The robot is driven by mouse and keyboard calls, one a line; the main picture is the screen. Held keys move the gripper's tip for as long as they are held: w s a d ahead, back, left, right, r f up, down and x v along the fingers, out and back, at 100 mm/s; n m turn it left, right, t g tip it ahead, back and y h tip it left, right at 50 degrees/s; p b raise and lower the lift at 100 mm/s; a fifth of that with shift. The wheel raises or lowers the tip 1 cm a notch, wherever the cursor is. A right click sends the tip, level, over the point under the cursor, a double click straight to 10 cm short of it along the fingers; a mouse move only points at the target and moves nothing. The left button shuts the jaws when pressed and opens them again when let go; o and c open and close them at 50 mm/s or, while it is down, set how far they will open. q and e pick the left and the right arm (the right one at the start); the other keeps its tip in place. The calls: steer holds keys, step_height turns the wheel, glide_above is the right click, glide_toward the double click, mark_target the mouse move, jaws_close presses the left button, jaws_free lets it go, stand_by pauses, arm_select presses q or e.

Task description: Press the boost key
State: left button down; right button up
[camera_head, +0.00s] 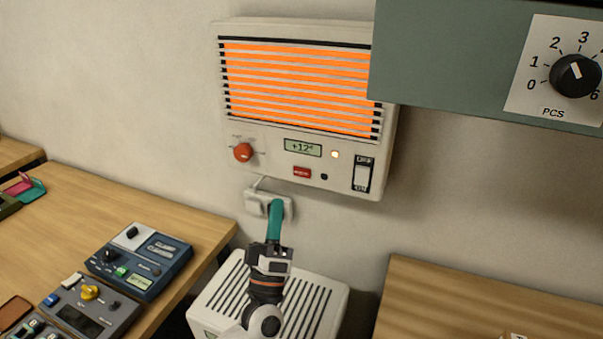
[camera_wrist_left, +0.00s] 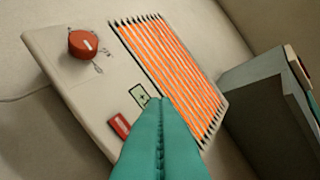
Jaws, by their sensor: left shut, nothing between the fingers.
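The wall heater (camera_head: 225,140) has glowing orange slats and a control strip below them. A small red key (camera_head: 301,172) with an unreadable pale label sits under the display (camera_head: 303,148); I take it for the boost key. My left gripper (camera_head: 275,204) is shut and empty, its teal fingers pointing up, below the red key in the head view. In the left wrist view the shut fingers (camera_wrist_left: 160,102) overlap the panel, just right of the red key (camera_wrist_left: 119,125), and hide part of the panel. I cannot tell whether they touch it. My right gripper is not in view.
The heater also has a red knob (camera_head: 243,152), a lit lamp (camera_head: 334,155) and a white rocker switch (camera_head: 362,176). A wall socket (camera_head: 254,207) and a slatted white box (camera_head: 335,297) are below. A green-grey cabinet (camera_head: 450,60) juts out at upper right. Devices lie on the left table (camera_head: 185,215).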

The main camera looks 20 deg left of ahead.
mark_target(302, 173)
arm_select(q)
steer(key=shift+w, duration=0.1)
steer(key=w+b, duration=0.3)
steer(key=w, duration=0.5)
steer(key=shift+w+a, duration=0.25)
steer(key=shift+w, duration=0.05)
stand_by(0.3)
stand_by(1.5)
steer(key=shift+w, duration=0.4)
